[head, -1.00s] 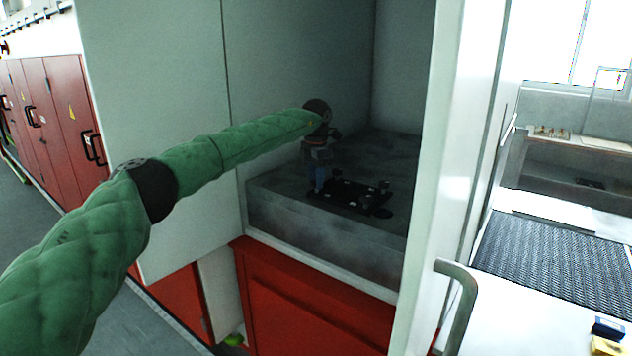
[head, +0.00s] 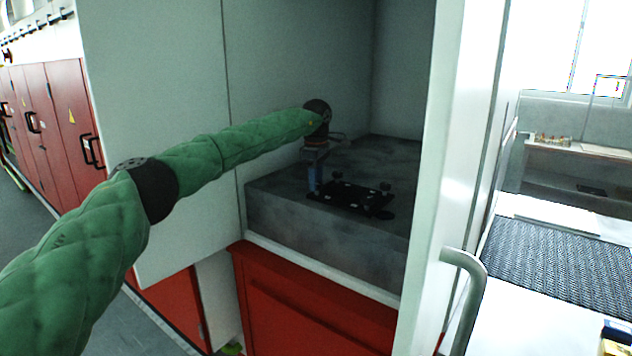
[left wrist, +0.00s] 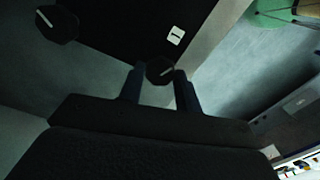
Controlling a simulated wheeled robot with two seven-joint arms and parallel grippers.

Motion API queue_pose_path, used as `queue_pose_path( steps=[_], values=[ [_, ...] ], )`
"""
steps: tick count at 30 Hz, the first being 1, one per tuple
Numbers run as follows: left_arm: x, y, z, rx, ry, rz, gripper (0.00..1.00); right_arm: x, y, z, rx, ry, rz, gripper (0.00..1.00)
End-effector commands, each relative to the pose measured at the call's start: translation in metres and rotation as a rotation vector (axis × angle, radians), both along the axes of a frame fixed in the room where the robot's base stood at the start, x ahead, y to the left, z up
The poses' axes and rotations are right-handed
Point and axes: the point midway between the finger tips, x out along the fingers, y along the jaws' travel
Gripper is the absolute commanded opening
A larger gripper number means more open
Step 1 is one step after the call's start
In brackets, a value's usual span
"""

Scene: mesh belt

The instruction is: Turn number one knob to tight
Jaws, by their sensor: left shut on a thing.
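A flat black panel (head: 350,200) with several dark knobs lies on the grey slab inside the cabinet recess. In the left wrist view the black panel (left wrist: 125,25) shows a white label with the digit 1 (left wrist: 175,36). Beside that label is the number one knob (left wrist: 160,70), dark with a light pointer line. My left gripper (head: 317,178) reaches down at the panel's left end. In the left wrist view its two fingers (left wrist: 160,85) sit on either side of this knob, shut on it. Another dark knob (left wrist: 57,23) with a light line is at upper left. My right gripper is not in view.
The recess has a pale left wall (head: 290,80) and a white upright edge (head: 450,150) on the right. A red cabinet (head: 310,310) stands below the slab. A curved handle (head: 470,290) and a dark mesh belt (head: 565,265) are at the right.

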Motion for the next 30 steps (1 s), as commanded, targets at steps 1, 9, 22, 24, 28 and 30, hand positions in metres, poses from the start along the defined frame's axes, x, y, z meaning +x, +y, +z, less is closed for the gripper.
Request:
queue_pose_path(
  steps=[1,9,22,24,28,30],
  values=[
    [0.0007,0.0004,0.0017,-0.001,-0.003,-0.021,0.11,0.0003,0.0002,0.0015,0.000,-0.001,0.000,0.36],
    [0.0010,0.0005,0.0021,0.000,-0.003,-0.107,0.11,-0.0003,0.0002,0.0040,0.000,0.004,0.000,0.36],
    [0.0012,0.0005,0.0026,-0.001,-0.004,-0.127,0.11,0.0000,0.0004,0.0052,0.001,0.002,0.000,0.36],
    [0.0012,0.0005,0.0026,-0.001,-0.004,-0.126,0.11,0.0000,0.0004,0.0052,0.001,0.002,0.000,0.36],
    [0.0010,0.0004,0.0024,-0.001,-0.003,-0.126,0.55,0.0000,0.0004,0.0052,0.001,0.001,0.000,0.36],
    [0.0009,0.0003,0.0019,-0.001,-0.003,-0.126,0.55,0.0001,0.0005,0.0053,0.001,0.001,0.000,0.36]
  ],
)
